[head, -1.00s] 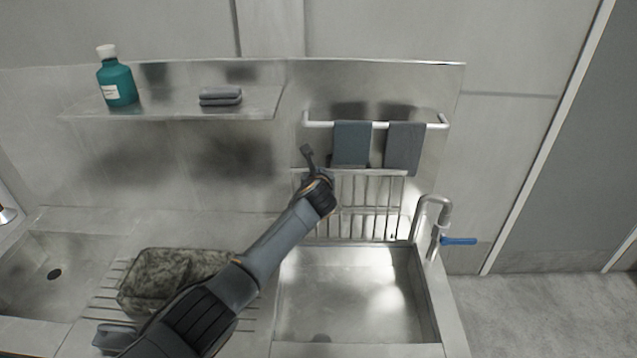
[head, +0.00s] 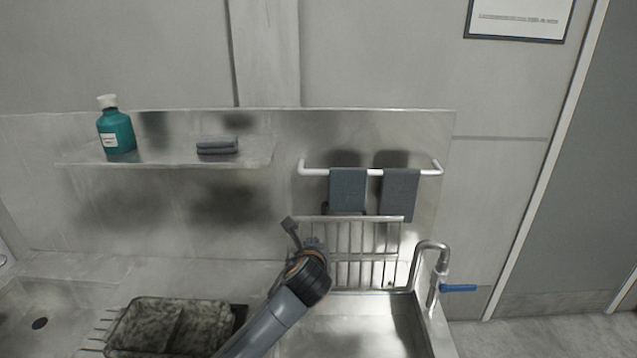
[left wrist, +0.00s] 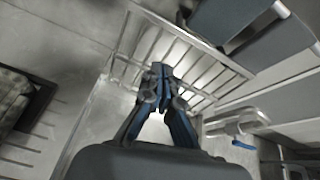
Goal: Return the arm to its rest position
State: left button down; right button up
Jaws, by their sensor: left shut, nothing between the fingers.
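My left arm reaches in from the bottom of the head view, and its gripper (head: 291,226) is in front of the metal rack, above the sink's back edge. In the left wrist view the left gripper (left wrist: 157,72) is shut and empty, its fingertips together. The wire rack (head: 365,250) stands upright behind the sink (head: 360,332). Part of the rack and sink is hidden behind my arm. My right gripper is in neither view.
Two grey cloths (head: 400,193) hang on a white rail (head: 313,168). The tap (head: 434,262) has a blue lever. A mottled dark tray (head: 170,322) lies left of the arm.

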pick_arm(q)
jog(key=s+a+f+n+g, duration=0.35)
jog(key=s+f+n, duration=0.4)
jog(key=s, duration=0.25)
jog(key=s+a+f+n+g, duration=0.2)
jog(key=s+a+f+n, duration=0.3)
jog(key=s+f+n, duration=0.35)
jog(key=s+a+n+g, duration=0.2)
jog(key=s+a+n, duration=0.45)
jog(key=s, duration=0.65)
jog(key=s+a+n+g, duration=0.2)
jog(key=s+a+n, duration=0.1)
jog(key=s+n, duration=0.8)
notch_tip(320, 180, down, 30)
jog(key=s+f+m+g+b, duration=0.1)
jog(key=s+m+b, duration=0.1)
jog(key=s+b, duration=0.15)
jog(key=s+a+f+g+b, duration=0.1)
jog(key=s+a+f+b, duration=0.2)
jog(key=s+f, duration=1.3)
notch_tip(320, 180, down, 3)
jog(key=shift+r, duration=0.15)
